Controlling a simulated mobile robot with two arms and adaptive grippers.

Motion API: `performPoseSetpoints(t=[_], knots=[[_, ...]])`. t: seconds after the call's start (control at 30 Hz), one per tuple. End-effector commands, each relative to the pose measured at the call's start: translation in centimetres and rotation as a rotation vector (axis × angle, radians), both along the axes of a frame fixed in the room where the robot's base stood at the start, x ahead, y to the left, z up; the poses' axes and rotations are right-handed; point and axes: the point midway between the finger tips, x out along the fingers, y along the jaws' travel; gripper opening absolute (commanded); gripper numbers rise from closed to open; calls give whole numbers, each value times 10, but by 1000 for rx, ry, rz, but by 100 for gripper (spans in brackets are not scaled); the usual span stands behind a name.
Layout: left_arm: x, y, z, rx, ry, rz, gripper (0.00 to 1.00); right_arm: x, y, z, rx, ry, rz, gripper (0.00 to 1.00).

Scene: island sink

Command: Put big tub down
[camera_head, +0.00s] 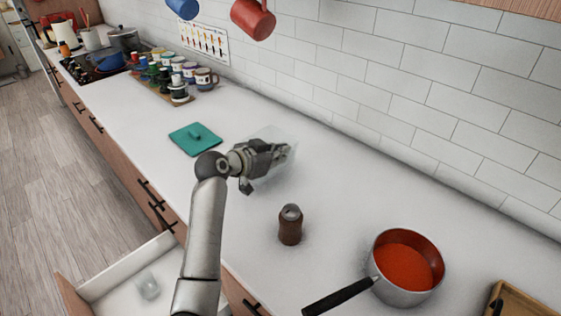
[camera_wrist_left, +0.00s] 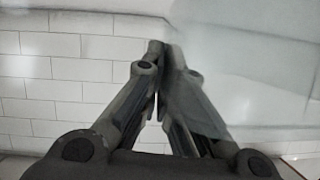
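The big tub (camera_head: 285,135) is clear and see-through, at the middle of the white counter, just beyond my left gripper (camera_head: 284,155). In the left wrist view the tub (camera_wrist_left: 250,65) is a pale translucent sheet on the right side. The fingers of my left gripper (camera_wrist_left: 158,50) are brought together there, with the tub's wall between them; one finger shows through it. I cannot tell whether the tub's base touches the counter. My right gripper is not in view.
A brown shaker (camera_head: 290,226) and a pot of red sauce (camera_head: 405,268) stand nearer and to the right. Jars and mugs (camera_head: 178,78) stand farther back. An open drawer (camera_head: 115,280) holds a small clear container (camera_head: 147,287).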

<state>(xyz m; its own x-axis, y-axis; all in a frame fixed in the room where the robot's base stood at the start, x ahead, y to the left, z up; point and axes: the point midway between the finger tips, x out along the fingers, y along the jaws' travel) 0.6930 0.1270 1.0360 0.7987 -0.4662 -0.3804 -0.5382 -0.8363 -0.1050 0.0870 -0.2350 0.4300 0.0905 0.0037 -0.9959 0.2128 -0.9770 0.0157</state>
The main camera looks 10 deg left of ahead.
Motion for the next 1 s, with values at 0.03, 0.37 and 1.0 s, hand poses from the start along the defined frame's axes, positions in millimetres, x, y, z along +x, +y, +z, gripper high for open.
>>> performPoseSetpoints(t=[0.03,0.37,1.0], knots=[[2,-1,-2,-1,-1,-1,0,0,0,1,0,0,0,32],[8,-2,-33,-3,2,1,0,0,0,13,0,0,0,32],[8,-1,-45,1,1,1,23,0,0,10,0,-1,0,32]])
